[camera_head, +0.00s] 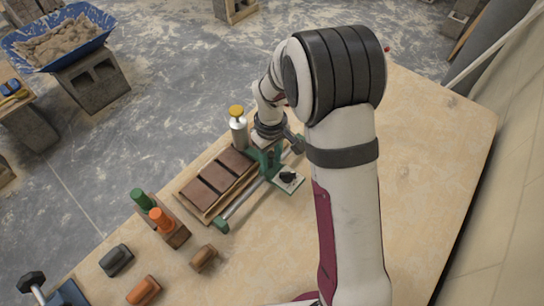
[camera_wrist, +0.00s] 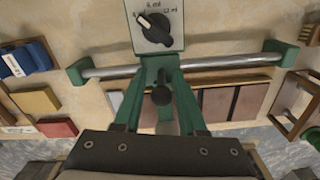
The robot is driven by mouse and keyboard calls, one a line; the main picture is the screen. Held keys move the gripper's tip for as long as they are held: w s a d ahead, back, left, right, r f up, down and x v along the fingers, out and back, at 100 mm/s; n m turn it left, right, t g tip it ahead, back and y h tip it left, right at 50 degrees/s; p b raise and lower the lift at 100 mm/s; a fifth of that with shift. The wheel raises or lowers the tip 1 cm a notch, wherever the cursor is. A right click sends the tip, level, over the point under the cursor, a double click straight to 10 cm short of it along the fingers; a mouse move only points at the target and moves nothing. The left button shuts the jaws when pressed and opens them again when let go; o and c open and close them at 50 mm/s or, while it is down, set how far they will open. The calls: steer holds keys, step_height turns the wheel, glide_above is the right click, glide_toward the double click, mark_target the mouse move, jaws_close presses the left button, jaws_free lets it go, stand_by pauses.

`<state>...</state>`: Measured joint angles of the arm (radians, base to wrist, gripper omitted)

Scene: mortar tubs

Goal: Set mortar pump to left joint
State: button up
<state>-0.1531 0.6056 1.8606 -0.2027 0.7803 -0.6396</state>
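The green frame (camera_wrist: 187,100) on a silver rail (camera_wrist: 225,65), with a white dial plate (camera_wrist: 158,22), looks like the mortar pump. In the head view the dial plate (camera_head: 288,180) stands beside a wooden tray of brown bricks (camera_head: 217,178) with joints between them. In the wrist view the frame sits nearer the rail's left green end block (camera_wrist: 80,72); bricks (camera_wrist: 250,100) show behind and to its right. A black knob (camera_wrist: 161,96) shows between its legs. My gripper (camera_head: 268,140) is at the green frame; its fingertips are hidden, so its grip is unclear.
Green and orange handles (camera_head: 160,220) stand in a holder nearer. The table's right side (camera_head: 440,150) is clear.

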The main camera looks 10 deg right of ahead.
stand_by(0.3)
step_height(320, 180, up, 16)
steer(key=shift+f, duration=0.15)
stand_by(0.4)
steer(key=s+d+m+y, duration=0.1)
steer(key=s+m, duration=1.1)
steer(key=s, duration=1.4)
steer(key=shift+d+f+y, duration=0.2)
steer(key=shift+d+y, duration=0.2)
steer(key=shift+d, duration=0.4)
